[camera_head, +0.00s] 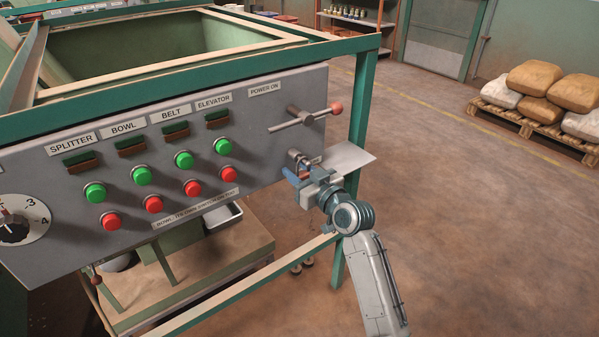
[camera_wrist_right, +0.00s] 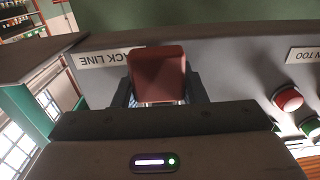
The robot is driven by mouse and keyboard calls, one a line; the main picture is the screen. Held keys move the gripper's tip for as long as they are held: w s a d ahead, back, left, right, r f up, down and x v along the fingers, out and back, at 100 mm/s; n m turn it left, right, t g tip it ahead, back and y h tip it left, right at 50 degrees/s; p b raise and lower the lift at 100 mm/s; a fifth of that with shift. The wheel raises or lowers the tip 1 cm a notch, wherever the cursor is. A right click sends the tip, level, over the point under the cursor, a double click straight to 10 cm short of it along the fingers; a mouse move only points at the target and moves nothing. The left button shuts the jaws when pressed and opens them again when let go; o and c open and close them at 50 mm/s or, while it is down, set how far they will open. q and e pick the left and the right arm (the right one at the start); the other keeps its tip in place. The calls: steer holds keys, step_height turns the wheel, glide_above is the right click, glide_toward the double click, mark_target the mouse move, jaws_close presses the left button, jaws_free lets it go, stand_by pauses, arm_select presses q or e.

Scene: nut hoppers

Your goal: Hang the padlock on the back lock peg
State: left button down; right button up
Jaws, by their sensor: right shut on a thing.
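My right gripper (camera_head: 304,183) is at the right end of the grey control panel, below the lever with the red knob. In the right wrist view its two fingers are shut on the padlock (camera_wrist_right: 158,75), whose reddish-brown body stands between them. In the head view the padlock is mostly hidden by the gripper. A small metal fitting (camera_head: 296,156) shows on the panel just above the gripper. I cannot tell whether it is the peg or the shackle, nor whether the padlock hangs on anything. My left gripper is not in view.
The panel (camera_head: 262,130) carries green and red buttons and a lever (camera_head: 306,117). A "...CK LINE" label (camera_wrist_right: 106,58) is beside the padlock in the wrist view. A metal plate (camera_head: 350,158) juts out by the green frame post (camera_head: 358,130). The floor to the right is clear up to stacked sacks (camera_head: 565,90).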

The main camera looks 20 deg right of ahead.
stand_by(0.3)
steer(key=o, duration=1.1)
